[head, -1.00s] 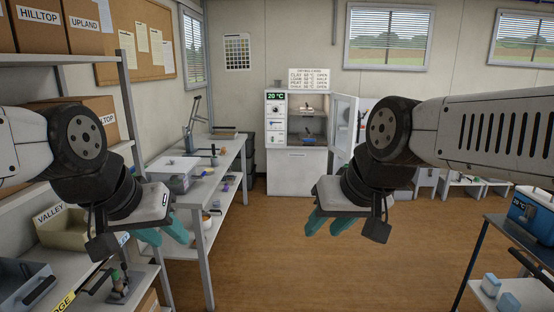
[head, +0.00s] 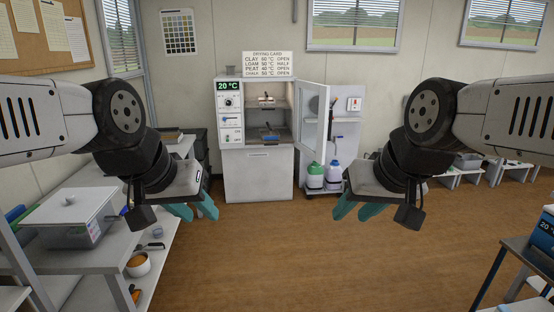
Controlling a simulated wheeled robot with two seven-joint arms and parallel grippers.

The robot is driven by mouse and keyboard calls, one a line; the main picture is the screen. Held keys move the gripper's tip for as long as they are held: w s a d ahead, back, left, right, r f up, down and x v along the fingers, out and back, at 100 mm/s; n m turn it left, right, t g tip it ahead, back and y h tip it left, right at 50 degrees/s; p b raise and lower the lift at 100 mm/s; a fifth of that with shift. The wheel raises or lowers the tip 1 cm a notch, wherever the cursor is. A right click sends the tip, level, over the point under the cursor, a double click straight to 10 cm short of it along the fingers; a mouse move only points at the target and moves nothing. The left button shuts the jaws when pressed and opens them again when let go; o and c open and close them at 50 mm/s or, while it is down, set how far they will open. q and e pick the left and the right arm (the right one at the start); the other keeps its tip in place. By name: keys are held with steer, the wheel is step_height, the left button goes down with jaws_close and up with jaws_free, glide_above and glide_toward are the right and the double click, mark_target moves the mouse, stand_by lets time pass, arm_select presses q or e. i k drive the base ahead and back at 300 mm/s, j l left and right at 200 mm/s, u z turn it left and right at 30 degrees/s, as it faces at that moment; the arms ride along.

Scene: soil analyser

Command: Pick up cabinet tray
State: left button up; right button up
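The white drying cabinet (head: 258,171) stands ahead against the back wall, with its glazed door (head: 314,117) swung open to the right. Inside, a small tray with a dark handle (head: 270,136) sits on the lower level. Another small item, perhaps a tray (head: 266,98), sits on the upper shelf. Both are too small to make out well. My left gripper (head: 195,210) is in front of the cabinet's left side, well short of it, with teal fingers apart and empty. My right gripper (head: 357,210) is to the right of the cabinet, also with fingers apart and empty.
A bench (head: 92,262) with a lidded grey box (head: 72,218) runs along the left. Green-capped and blue-capped bottles (head: 324,176) stand beyond the open door. A dark-legged table (head: 527,250) is at the right edge. The wooden floor (head: 300,255) ahead is clear.

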mark_target(268, 133)
steer(key=i, duration=1.05)
steer(key=i+u, duration=0.1)
steer(key=i, duration=0.95)
steer(key=i+l, duration=0.2)
steer(key=i, duration=0.85)
steer(key=i+l, duration=0.1)
steer(key=i, duration=0.9)
steer(key=i+l+u, duration=0.1)
steer(key=i+u, duration=0.2)
steer(key=i, duration=0.15)
steer(key=i+l+u, duration=0.2)
steer(key=i+u, duration=0.15)
steer(key=i, duration=0.15)
